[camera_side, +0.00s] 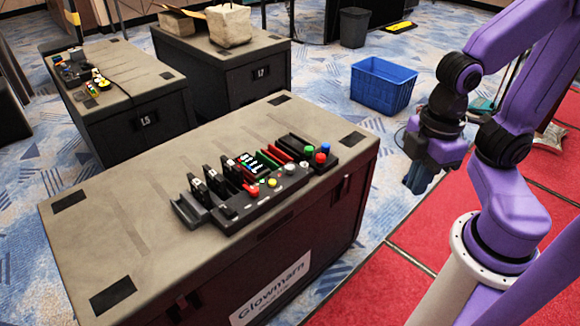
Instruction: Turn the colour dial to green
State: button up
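A black control panel (262,195) lies on the near dark case (110,215). It carries sliders, coloured buttons and a round grey knob (289,167) near its right part. I cannot tell for sure whether this knob is the colour dial, or what colour it is set to. My gripper (417,180) hangs pointing down to the right of the case, clear of the panel and touching nothing that I can see. Its fingers are small and dark here, so I cannot tell whether they are open or shut.
Blue, green and red knobs (321,157) stand at the panel's right end. A red button (252,188) and yellow button (272,182) sit along its front. A blue crate (383,86) is on the floor behind. Two more cases (262,75) stand at the back left.

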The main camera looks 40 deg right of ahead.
jog(key=o, duration=0.5)
jog(key=shift+w+a, duration=0.1)
jog(key=shift+w, duration=0.05)
jog(key=o, duration=0.4)
jog(key=shift+m, duration=0.4)
jog(key=w+a, duration=0.1)
jog(key=w, duration=0.1)
jog(key=w+a, duration=0.1)
jog(key=w, duration=0.2)
jog(key=w+a, duration=0.1)
jog(key=w, duration=0.2)
jog(key=shift+w+a+r, duration=0.25)
jog(key=shift+a, duration=0.1)
jog(key=shift+c, duration=0.2)
jog(key=m, duration=0.2)
send_over(289, 167)
notch_tip(289, 167, down, 11)
notch_tip(289, 167, down, 16)
jog(key=shift+d+f, duration=0.1)
jog(key=shift+f, duration=0.1)
jog(key=shift+c, duration=0.2)
jog(key=c, duration=1)
